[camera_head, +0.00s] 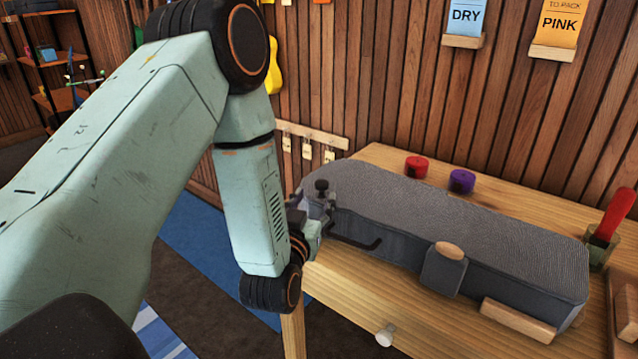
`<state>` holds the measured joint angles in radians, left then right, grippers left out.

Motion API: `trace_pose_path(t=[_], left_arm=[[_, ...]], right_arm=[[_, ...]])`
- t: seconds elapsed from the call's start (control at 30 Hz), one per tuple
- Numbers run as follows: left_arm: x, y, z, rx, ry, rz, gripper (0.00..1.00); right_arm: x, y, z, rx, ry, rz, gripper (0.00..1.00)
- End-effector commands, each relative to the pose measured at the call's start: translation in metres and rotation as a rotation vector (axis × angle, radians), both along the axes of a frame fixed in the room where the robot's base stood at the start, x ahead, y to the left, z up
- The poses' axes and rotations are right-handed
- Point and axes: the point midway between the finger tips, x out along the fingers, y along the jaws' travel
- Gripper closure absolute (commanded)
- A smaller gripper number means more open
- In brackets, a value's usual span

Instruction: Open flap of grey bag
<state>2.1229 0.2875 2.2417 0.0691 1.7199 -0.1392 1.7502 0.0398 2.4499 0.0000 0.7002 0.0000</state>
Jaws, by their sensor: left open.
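My right gripper is out of view.
The wooden table (385,157) also bears a red round item (416,167), a purple one (461,181) and a glass holding a red object (612,215). A wooden block (518,319) sits against the bag's front right. The plank wall closes off the back.

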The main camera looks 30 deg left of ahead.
Motion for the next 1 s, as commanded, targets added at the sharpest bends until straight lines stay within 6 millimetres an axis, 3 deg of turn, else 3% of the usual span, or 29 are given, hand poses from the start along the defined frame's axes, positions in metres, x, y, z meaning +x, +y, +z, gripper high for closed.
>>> trace_pose_path(t=[0.3,0.47,0.83,1.0], left_arm=[[0.045,0.014,0.0,0.001,-0.003,-0.002,0.49],[0.06,0.02,0.0,0.0,-0.001,-0.001,0.49],[0.067,0.023,0.0,-0.001,0.002,0.001,0.49],[0.067,0.023,0.0,-0.001,0.002,0.001,0.63]], right_arm=[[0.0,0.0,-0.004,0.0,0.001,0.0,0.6],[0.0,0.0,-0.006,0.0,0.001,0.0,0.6],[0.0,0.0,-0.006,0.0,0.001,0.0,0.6],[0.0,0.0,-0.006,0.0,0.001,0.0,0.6]])
